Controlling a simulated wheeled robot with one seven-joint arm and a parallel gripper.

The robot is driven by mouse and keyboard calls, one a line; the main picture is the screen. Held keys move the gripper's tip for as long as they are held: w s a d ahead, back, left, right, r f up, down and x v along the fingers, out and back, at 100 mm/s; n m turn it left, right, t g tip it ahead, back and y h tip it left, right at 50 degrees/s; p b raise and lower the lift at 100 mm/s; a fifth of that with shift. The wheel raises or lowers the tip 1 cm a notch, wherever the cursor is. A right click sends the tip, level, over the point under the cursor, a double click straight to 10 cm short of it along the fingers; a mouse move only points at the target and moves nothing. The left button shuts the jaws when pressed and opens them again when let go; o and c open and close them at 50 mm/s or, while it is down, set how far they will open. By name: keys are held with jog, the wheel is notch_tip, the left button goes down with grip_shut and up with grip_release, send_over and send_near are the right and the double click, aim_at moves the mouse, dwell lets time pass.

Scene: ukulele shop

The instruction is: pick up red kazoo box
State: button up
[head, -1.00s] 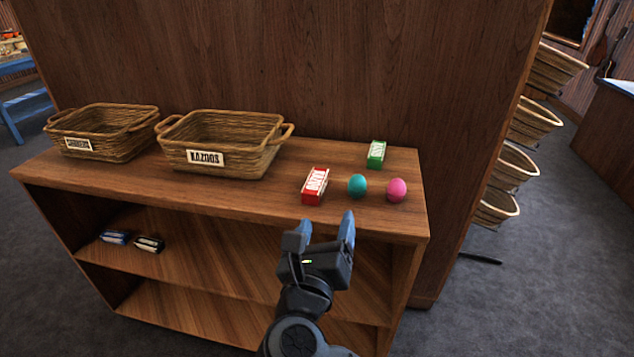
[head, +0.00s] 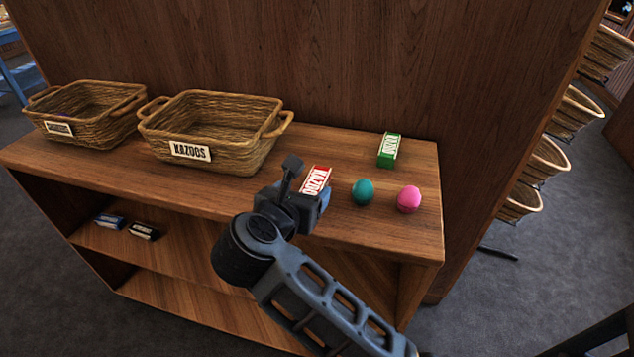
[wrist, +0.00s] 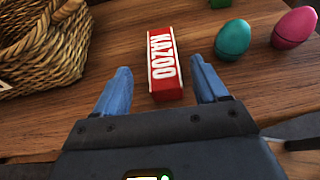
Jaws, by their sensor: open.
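The red kazoo box (head: 316,181) lies on the wooden shelf top, with its white KAZOO label facing up. In the head view my gripper (head: 306,190) is at its near side and hides its lower part. In the wrist view the red kazoo box (wrist: 163,66) lies ahead, with its near end between the tips of my gripper (wrist: 164,86). The blue fingers are open, one on each side of the box, with a visible gap to each. Nothing is held.
A teal egg (head: 362,192) and a pink egg (head: 409,199) stand right of the box. A green box (head: 389,150) lies behind them. The KAZOOS basket (head: 160,128) is to the left, with another basket (head: 125,97) beyond it. A wooden panel (head: 330,60) rises behind.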

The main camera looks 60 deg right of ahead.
aim_at(315, 182)
jog(key=shift+p+x, duration=0.45)
jog(key=shift+x, duration=2.75)
jog(key=shift+s, duration=0.2)
jog(key=shift+c, duration=0.4)
jog(key=c, duration=1)
jog(key=shift+o, duration=0.2)
jog(key=shift+r, duration=0.15)
